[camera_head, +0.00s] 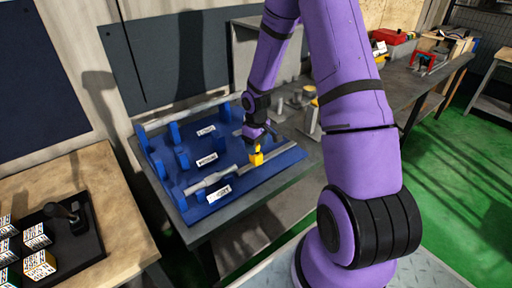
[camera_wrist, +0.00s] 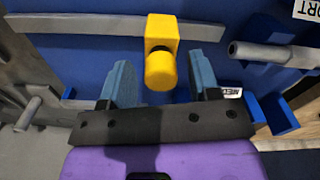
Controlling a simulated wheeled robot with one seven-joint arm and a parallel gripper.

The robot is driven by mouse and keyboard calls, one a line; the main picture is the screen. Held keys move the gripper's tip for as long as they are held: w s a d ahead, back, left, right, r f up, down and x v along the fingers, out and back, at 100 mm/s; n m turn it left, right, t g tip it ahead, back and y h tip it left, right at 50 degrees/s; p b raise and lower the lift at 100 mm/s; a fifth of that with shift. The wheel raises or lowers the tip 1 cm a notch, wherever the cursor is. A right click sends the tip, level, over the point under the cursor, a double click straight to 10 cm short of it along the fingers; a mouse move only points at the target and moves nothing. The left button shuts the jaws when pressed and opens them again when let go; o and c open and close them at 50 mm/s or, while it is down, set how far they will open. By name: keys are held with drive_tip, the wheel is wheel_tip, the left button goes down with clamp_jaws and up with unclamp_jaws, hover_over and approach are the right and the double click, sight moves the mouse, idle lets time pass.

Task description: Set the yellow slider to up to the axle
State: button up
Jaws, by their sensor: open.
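The yellow slider (camera_head: 256,158) sits on a grey rail (camera_head: 280,152) at the front right of the blue board. In the wrist view the yellow slider (camera_wrist: 162,50) shows a square block with a round knob toward me. My gripper (camera_head: 257,141) is just above it, pointing down. In the wrist view my gripper (camera_wrist: 163,72) is open, with one blue finger on each side of the knob and gaps on both sides. I cannot tell how deep the knob sits between them. A grey stepped axle (camera_head: 212,180) lies to the left of the slider, apart from it; the axle's end (camera_wrist: 275,53) shows at right.
The blue board (camera_head: 180,205) carries blue supports, another long grey bar (camera_head: 190,112) at the back and white labels (camera_head: 207,159). A wooden table (camera_head: 115,215) with patterned cubes (camera_head: 39,265) stands at left. A workbench (camera_head: 410,82) with a red box (camera_head: 390,36) is at right.

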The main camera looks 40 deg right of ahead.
drive_tip(key=shift+f, duration=0.55)
clamp_jaws()
drive_tip(key=shift+s+a, duration=0.1)
drive_tip(key=shift+a, duration=3.65)
unclamp_jaws()
drive_tip(key=shift+a, duration=0.1)
